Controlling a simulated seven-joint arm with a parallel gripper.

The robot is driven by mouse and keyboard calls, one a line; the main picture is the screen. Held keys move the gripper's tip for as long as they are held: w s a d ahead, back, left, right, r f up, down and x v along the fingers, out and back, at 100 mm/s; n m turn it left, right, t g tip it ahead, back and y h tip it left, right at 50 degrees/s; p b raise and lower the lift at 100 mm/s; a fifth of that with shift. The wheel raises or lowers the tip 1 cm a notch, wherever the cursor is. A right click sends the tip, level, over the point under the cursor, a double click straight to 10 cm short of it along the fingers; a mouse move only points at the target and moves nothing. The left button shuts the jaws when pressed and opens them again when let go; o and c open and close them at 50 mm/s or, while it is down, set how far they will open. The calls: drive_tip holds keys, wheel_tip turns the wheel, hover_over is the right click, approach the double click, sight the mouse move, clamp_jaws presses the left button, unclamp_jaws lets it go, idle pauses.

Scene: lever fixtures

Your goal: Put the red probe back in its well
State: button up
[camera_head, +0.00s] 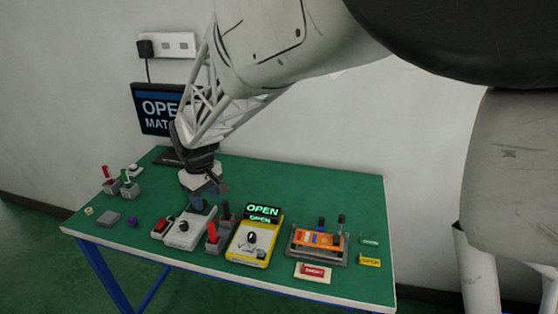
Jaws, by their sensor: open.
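My gripper (197,203) hangs from the arm over the left-middle of the bench, pointing down, just above or at the back of a grey-white box (186,232). Its jaws are open; the fingertips are small and partly hidden, and I see nothing held between them. A red upright handle (106,172) stands on a grey block at the far left. I cannot tell for certain which red piece is the probe, and no empty well is clear.
A yellow device (252,246) with a dial stands right of the gripper, behind it a green OPEN display (262,209). An orange unit (320,239) sits in a tray at the right. A green-handled block (128,183) stands left. The bench's back right is clear.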

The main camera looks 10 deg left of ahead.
drive_tip(key=shift+d, duration=0.1)
drive_tip(key=s+d+r+m+t, duration=0.1)
drive_tip(key=d+r+m, duration=0.3)
drive_tip(key=d, duration=1.2)
drive_tip(key=s+d+r+m, duration=0.1)
drive_tip(key=d+r+m, duration=0.35)
drive_tip(key=d, duration=1.05)
drive_tip(key=s+d+m+t, duration=0.1)
drive_tip(key=s+d+m, duration=0.4)
drive_tip(key=s+d, duration=1.3)
drive_tip(key=d, duration=0.3)
drive_tip(key=shift+d+r+t, duration=0.3)
drive_tip(key=shift+d, duration=0.05)
